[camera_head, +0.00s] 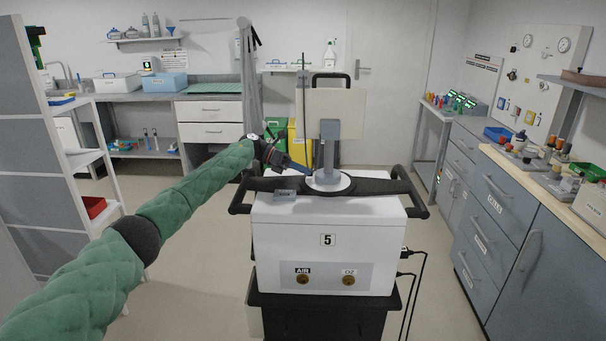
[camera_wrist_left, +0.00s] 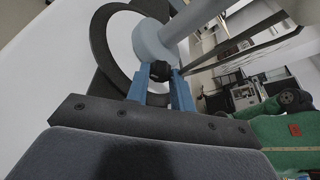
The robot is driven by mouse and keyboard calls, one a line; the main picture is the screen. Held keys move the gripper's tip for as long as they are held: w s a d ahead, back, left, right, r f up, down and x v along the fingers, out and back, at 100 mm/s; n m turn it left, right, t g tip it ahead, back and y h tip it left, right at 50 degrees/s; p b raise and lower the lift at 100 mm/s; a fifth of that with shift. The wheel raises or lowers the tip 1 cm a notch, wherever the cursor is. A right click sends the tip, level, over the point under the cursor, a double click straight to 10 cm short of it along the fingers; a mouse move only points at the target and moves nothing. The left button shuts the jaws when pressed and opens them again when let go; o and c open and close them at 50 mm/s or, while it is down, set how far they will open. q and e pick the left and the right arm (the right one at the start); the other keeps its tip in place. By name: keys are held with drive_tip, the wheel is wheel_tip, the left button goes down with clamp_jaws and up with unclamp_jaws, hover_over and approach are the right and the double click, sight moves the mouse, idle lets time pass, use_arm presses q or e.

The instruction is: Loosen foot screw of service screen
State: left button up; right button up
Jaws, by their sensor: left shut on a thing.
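A white unit marked 5 (camera_head: 327,215) stands in front of me with a black handle frame on top. A grey post (camera_head: 329,145) rises from a round pale foot (camera_head: 328,182) on it, apparently the service screen's mount. My left gripper (camera_head: 309,169) reaches in from the left to the foot. In the left wrist view, its blue fingers (camera_wrist_left: 161,85) are shut on a small dark foot screw (camera_wrist_left: 160,71) beside the post's grey base (camera_wrist_left: 153,45). The screw is hidden in the head view. My right gripper is not in view.
A beige panel (camera_head: 335,115) stands behind the post. A counter (camera_head: 540,185) with drawers runs along the right. White shelving (camera_head: 92,170) stands left; the floor between is clear.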

use_arm(q)
drive_tip(key=shift+r, duration=0.1)
drive_tip(key=o, duration=1)
drive_tip(key=shift+a, duration=0.15)
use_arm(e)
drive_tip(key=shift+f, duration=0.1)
use_arm(q)
drive_tip(key=shift+w+a, duration=0.1)
drive_tip(key=shift+a, duration=0.2)
drive_tip(key=b+v, duration=0.2)
drive_tip(key=v, duration=0.4)
drive_tip(key=shift+d, duration=0.1)
drive_tip(key=shift+w+a+r, duration=0.1)
drive_tip(key=shift+a+r, duration=0.2)
drive_tip(key=shift+a, duration=0.2)
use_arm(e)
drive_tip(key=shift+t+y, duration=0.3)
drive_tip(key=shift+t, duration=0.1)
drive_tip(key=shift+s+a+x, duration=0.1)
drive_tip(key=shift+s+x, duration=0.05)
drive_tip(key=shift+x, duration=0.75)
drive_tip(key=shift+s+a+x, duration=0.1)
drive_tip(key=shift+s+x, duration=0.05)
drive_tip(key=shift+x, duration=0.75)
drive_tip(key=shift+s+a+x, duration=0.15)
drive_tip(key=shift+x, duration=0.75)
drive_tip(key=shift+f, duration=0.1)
